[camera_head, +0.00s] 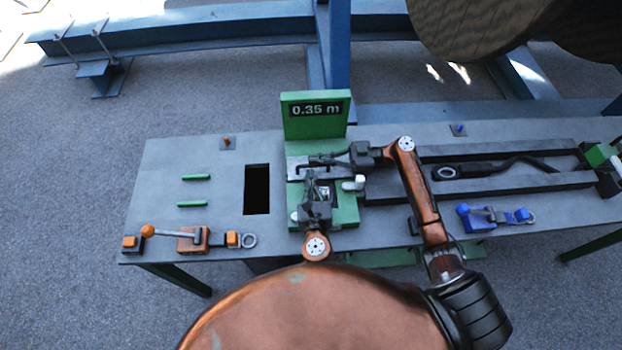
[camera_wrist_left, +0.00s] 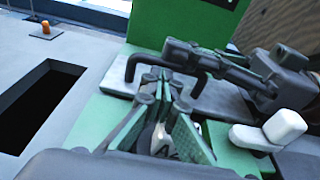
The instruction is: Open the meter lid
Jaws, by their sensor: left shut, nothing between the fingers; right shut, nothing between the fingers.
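The meter is a green housing (camera_head: 349,212) with an upright display panel (camera_head: 297,127) reading 0.35 m. A light grey lid plate (camera_head: 294,163) lies flat on it below the panel and carries a black bar handle (camera_wrist_left: 131,65). My left gripper (camera_head: 313,174) is shut and empty just in front of the handle, pointing away from me; it also shows in the left wrist view (camera_wrist_left: 165,82). My right gripper (camera_head: 320,160) is shut and empty, reaching in from the right over the lid at the handle. Whether either gripper touches the handle I cannot tell.
A white knob (camera_head: 354,183) stands right of the lid. Left is a rectangular opening (camera_head: 257,189) in the grey table (camera_head: 165,165), with green bars (camera_head: 196,177) and an orange-handled clamp (camera_head: 190,238). Right are dark rails (camera_head: 500,150) and a blue-handled clamp (camera_head: 480,214).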

